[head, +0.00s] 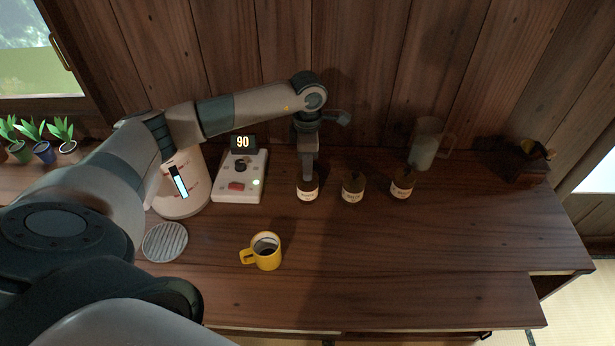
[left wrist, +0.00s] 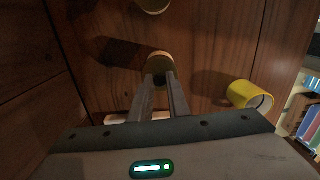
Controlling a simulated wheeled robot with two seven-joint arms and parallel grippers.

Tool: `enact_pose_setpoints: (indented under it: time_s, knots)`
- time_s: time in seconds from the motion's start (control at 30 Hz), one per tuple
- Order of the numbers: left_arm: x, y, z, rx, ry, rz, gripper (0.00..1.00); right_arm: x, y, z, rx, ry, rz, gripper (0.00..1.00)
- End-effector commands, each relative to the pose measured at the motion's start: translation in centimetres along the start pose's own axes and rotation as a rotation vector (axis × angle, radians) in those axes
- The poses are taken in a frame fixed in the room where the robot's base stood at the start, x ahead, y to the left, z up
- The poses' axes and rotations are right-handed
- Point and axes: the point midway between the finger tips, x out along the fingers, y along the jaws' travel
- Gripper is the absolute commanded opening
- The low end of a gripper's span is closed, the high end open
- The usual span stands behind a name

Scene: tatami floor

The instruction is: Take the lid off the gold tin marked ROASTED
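Three small brownish-gold tins with cream labels stand in a row on the wooden counter: a left one (head: 307,196), a middle one (head: 353,190) and a right one (head: 402,188). The labels are too small to read. My left gripper (head: 307,176) points down onto the top of the left tin and hides its lid. In the left wrist view, the fingers of my left gripper (left wrist: 161,76) reach the tin (left wrist: 160,57), with a narrow dark gap or knob between the tips. I cannot tell whether they grip it. My right gripper is not in view.
A yellow mug (head: 267,252) stands in front of the left tin. A white control box (head: 240,178) reading 90, a white canister (head: 181,198) and a round grille (head: 165,242) are to the left. A glass jug (head: 426,145) stands behind right. The front right counter is clear.

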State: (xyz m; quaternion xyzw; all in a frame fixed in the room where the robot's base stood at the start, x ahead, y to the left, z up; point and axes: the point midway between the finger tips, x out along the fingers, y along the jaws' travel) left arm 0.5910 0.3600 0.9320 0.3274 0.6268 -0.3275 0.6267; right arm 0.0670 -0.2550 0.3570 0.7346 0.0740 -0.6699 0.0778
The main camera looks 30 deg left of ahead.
Motion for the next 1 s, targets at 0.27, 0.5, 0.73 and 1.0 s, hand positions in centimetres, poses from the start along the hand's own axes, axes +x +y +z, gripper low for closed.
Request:
enact_pose_setpoints:
  time_s: [0.27,0.5,0.73,1.0]
  knots:
    - [0.0,0.0,0.0,0.000,0.000,0.000,0.00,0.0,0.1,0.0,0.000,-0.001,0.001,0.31]
    - [-0.6,0.1,0.1,0.000,-0.002,0.002,0.00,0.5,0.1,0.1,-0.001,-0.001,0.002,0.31]
    - [-3.0,0.1,0.1,0.000,-0.003,0.004,0.00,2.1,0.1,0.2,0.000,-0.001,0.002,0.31]
    - [-6.3,-1.7,4.1,0.004,-0.005,0.003,0.00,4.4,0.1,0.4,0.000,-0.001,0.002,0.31]
